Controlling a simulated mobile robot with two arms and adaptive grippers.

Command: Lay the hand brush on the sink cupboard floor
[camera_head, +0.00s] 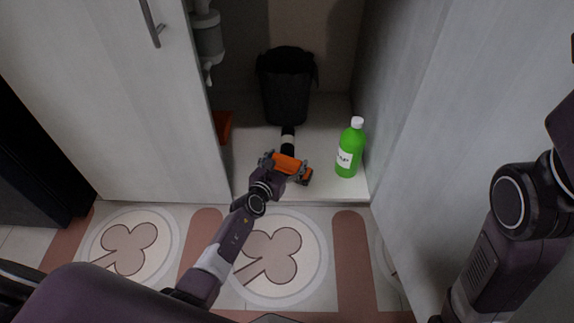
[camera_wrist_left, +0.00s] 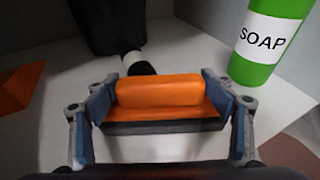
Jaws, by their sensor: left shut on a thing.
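My left gripper (camera_head: 287,168) is shut on the hand brush (camera_head: 286,163), just inside the front of the open sink cupboard. In the left wrist view the orange brush (camera_wrist_left: 160,92) with its dark lower edge sits crosswise between the two fingers. The brush is low over the pale cupboard floor (camera_head: 250,180); I cannot tell whether it touches. A short black and white cylinder (camera_head: 288,138) shows just behind the brush, also in the left wrist view (camera_wrist_left: 136,62); I cannot tell whether it belongs to the brush. My right gripper is out of view.
A green soap bottle (camera_head: 350,150) stands upright on the cupboard floor, right of the brush. A black bin (camera_head: 286,88) stands at the back. An orange piece (camera_head: 224,126) lies at the left, partly behind the cupboard door (camera_head: 120,100). Pipes (camera_head: 207,40) hang at the upper left.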

